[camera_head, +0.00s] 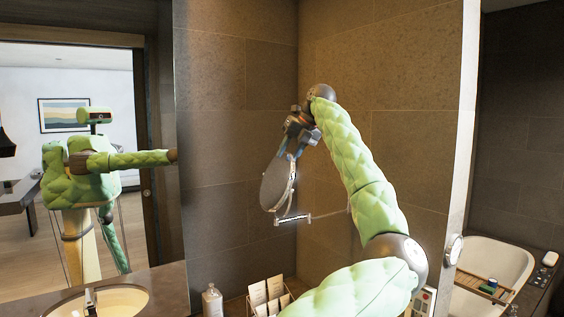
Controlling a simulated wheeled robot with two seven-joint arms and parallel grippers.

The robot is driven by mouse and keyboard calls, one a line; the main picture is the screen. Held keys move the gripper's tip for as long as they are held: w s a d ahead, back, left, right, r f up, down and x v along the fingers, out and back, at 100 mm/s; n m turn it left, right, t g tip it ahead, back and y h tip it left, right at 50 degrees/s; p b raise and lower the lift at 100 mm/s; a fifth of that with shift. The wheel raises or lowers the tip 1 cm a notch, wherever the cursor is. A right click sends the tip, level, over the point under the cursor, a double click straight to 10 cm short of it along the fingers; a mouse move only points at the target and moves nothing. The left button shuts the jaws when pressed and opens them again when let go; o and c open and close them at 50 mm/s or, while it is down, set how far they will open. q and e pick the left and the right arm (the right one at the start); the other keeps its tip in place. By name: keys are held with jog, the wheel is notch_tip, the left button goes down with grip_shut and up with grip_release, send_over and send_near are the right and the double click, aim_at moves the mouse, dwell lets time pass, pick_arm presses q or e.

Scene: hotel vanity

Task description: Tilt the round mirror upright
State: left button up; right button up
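The round mirror (274,186) hangs on a thin metal wall arm (293,219) in front of the tiled corner. I see it at a steep angle as a narrow dark oval with a bright rim along its right side; its top leans to the right. Whether the fingers are closed on the rim is too small to tell. My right gripper is not directly in view.
A large wall mirror on the left reflects my body and the room. Below are a sink (118,301), a soap bottle (212,301) and a box of cards (268,297). A bathtub (508,262) stands behind the pale wall edge at right.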

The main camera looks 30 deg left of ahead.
aim_at(282, 164)
pick_arm(q)
jog(key=p+x, duration=0.1)
jog(key=x, duration=0.2)
jog(key=shift+w+p, duration=0.1)
jog(key=shift+p, duration=0.25)
jog(key=shift+x, duration=0.9)
jog(key=shift+d, duration=0.1)
grip_shut()
